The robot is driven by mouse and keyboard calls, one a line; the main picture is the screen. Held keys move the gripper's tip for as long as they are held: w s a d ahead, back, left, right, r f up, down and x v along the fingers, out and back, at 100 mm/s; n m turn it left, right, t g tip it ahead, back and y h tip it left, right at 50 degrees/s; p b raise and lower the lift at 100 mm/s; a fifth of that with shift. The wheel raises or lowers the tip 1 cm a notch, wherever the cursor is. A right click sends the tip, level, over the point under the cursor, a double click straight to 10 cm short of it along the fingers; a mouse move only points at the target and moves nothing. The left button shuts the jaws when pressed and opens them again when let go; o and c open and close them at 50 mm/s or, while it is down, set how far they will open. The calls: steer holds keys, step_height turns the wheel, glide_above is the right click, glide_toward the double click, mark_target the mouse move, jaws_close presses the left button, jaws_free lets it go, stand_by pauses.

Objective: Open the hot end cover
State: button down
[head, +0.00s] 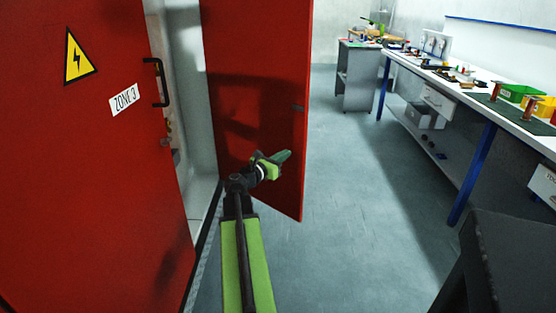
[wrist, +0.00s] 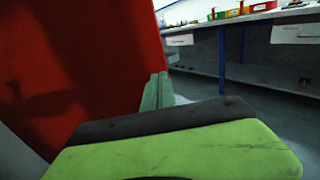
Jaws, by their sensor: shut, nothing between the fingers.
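A red panel (head: 255,60) stands swung out beside a pale opening (head: 198,110); its edge also shows in the wrist view (wrist: 90,60). Left of the opening is another red panel (head: 75,150) with a black handle (head: 157,82), a yellow lightning sign and a "ZONE 3" label. No marking I can read says which panel is the hot end cover. My gripper (head: 283,157) is shut and empty, in front of the swung-out panel near its free edge. Its green fingers also show in the wrist view (wrist: 156,92). I cannot tell whether they touch the panel.
A long white workbench (head: 465,95) with blue legs runs along the right, holding a green bin (head: 518,93) and several small items. A grey cabinet (head: 358,75) stands at the back. The grey floor (head: 350,200) between panel and bench is clear. A dark block (head: 515,255) is at lower right.

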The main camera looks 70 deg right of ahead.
mark_target(302, 144)
steer(key=x, duration=0.7)
steer(key=shift+s+d, duration=0.35)
